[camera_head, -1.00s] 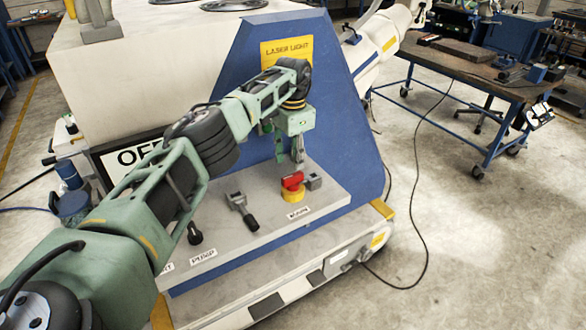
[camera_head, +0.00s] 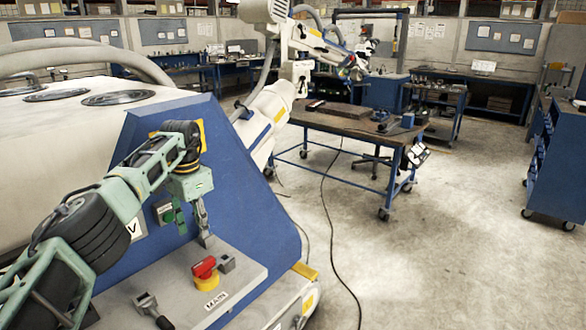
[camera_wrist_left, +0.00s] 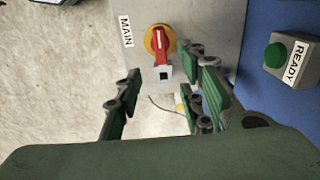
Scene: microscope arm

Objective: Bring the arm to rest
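A jointed white arm (camera_head: 270,108) with yellow and blue markings rises behind the blue side of the machine in the head view. It bends at the top, and its outer end (camera_head: 352,66) reaches right, above the workbench. My left gripper (camera_head: 192,218) points down over the machine's grey control ledge, just above the red rotary switch (camera_head: 204,267) on its yellow base. In the left wrist view the fingers stand apart with nothing held, and the switch (camera_wrist_left: 162,45), beside a MAIN label, shows between and beyond them. My right gripper is not in view.
A green READY button (camera_wrist_left: 275,56) sits on the blue panel. A dark lever (camera_head: 152,310) is on the ledge (camera_head: 240,285). A blue-framed workbench (camera_head: 345,120) stands behind, with a cable on the floor. Open floor lies at right.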

